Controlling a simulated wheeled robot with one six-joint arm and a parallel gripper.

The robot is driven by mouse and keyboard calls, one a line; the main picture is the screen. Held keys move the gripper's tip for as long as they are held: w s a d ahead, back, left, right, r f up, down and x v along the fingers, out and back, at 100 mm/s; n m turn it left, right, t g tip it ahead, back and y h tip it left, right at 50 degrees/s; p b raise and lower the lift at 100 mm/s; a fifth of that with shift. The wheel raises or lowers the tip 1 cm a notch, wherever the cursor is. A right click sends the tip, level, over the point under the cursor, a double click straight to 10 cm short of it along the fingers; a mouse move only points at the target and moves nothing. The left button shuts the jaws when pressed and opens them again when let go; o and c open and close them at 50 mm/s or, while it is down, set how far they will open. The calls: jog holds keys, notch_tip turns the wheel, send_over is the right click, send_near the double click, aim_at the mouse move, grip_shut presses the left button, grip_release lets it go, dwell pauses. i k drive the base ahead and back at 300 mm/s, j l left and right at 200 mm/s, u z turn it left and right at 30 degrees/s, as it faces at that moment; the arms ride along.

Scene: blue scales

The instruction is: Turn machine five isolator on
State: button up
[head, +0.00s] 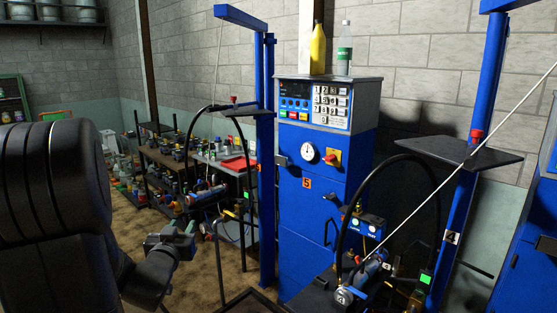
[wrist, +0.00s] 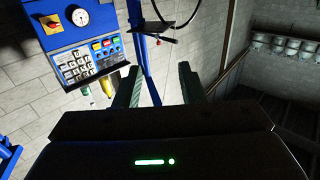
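The blue machine (head: 305,210) marked 5 stands in the middle of the head view. Its isolator (head: 333,157) is a red rotary knob on a yellow plate, right of a round white gauge. The plate and knob also show at the upper left of the wrist view (wrist: 51,24), where the machine appears upside down. The knob's exact setting is too small to tell. My gripper (head: 184,236) is left of the machine and lower than the isolator, well apart from it. In the wrist view its two fingers (wrist: 158,78) are spread with nothing held between them.
A blue post (head: 266,170) stands between my gripper and the machine. A black hose (head: 400,160) and a weighing rig cross the front right. A yellow bottle (head: 318,50) and a clear bottle (head: 344,50) stand on top. Shelves with many small items (head: 165,155) are behind.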

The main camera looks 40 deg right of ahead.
aim_at(332, 158)
jog(key=i+z, duration=1.05)
jog(key=i+l+z, duration=0.15)
jog(key=i+z, duration=0.3)
jog(key=i, duration=0.2)
